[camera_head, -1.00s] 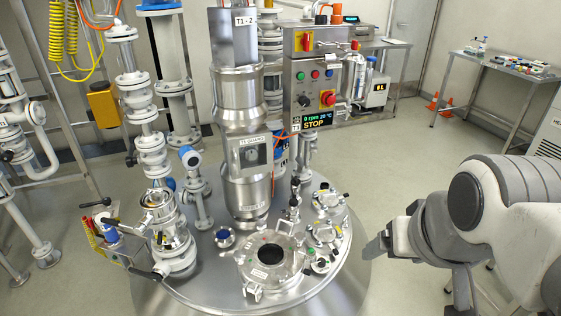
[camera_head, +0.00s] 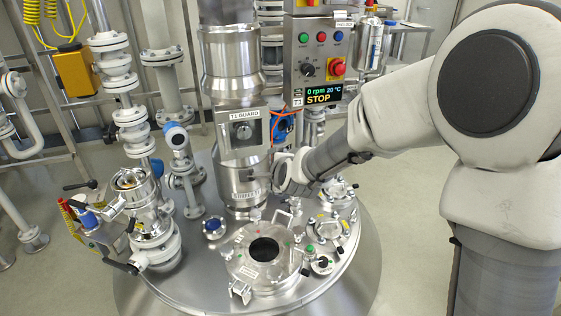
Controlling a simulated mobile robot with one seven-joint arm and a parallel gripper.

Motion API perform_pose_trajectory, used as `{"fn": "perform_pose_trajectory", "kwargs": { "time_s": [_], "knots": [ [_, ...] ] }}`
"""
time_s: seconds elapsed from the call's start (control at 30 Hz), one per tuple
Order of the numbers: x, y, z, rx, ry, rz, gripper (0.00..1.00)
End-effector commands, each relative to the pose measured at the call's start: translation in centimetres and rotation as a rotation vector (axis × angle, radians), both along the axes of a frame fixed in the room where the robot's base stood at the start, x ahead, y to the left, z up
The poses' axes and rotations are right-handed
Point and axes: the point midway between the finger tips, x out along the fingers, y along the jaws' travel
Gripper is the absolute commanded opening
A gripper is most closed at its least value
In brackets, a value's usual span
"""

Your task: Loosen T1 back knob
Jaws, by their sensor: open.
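The T1 vessel has a broad round steel top (camera_head: 190,262). On its front part sits a round hatch (camera_head: 240,268) with a dark round window and clamp fittings around its rim. Small silver fittings (camera_head: 283,217) stand at the hatch's back edge; I cannot tell for certain which one is the back knob. My arm reaches in from the right. My gripper (camera_head: 284,180) is behind and above the hatch, close to the central steel column. It is open; its fingertips are hard to make out against the steel, and I see no clear contact with a knob.
The central column (camera_head: 231,70) carries a T1 GUARD box (camera_head: 243,131). A control panel (camera_head: 318,60) reads STOP, 0 rpm, 20 °C. A valve assembly (camera_head: 148,225) stands at the left of the top. Smaller ports (camera_head: 328,228) crowd its right side. Floor at the right is clear.

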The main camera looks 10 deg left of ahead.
Motion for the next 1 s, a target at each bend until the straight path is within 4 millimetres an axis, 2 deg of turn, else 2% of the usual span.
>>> {"fn": "perform_pose_trajectory", "kwargs": {
  "time_s": [0.03, 0.3, 0.5, 0.6, 0.7, 0.8, 1.0],
  "knots": [
    [0.6, 1.3, -3.1, 0.08, 0.024, -0.043, 0.94],
    [2.8, 6.3, -13.7, 0.557, 0.123, -0.352, 0.94],
    [2.8, 8.1, -21.9, 0.889, 0.187, -0.605, 0.94],
    [2.4, 8.2, -25.2, 1.02, 0.202, -0.718, 0.94],
    [2.0, 8.2, -27.7, 1.116, 0.209, -0.803, 0.94],
    [1.6, 8.1, -29.1, 1.176, 0.209, -0.857, 0.94],
    [2.3, 8.1, -30.1, 1.215, 0.204, -0.889, 0.94]
  ]
}}
